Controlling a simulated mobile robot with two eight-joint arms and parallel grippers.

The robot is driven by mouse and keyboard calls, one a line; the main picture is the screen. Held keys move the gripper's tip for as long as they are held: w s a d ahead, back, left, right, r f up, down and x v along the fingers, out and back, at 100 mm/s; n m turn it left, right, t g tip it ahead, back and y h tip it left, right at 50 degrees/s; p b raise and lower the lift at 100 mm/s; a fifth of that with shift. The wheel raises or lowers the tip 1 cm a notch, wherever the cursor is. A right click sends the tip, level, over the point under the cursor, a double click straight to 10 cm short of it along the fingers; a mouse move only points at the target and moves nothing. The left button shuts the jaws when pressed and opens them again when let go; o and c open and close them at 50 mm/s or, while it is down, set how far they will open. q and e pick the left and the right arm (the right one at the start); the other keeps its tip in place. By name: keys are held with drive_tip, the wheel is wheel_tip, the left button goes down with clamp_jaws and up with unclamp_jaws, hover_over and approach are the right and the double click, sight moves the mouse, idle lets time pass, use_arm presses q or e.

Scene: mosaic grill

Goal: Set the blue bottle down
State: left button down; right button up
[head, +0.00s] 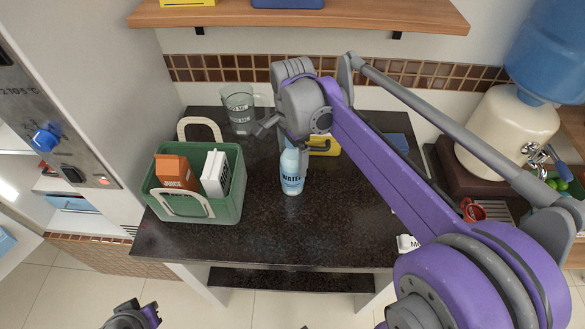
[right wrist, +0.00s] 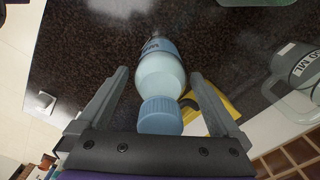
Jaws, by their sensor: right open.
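The blue bottle (head: 292,172), pale blue with a "WATER" label, stands upright on the dark speckled counter (head: 325,215). My right gripper (head: 291,146) is over its upper part, partly hiding it. In the right wrist view the bottle (right wrist: 160,78) lies between the two spread fingers of the open gripper (right wrist: 160,80), cap toward the palm, with gaps showing on both sides. Part of my left gripper (head: 145,314) shows at the bottom edge of the head view, away from the counter; its jaws are not clear.
A green basket (head: 192,211) with an orange carton (head: 176,172) and a white carton (head: 216,173) stands left of the bottle. A clear measuring jug (head: 239,108) and a yellow item (head: 332,146) are behind. The counter in front of the bottle is clear.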

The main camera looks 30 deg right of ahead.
drive_tip(key=shift+f, duration=0.85)
clamp_jaws()
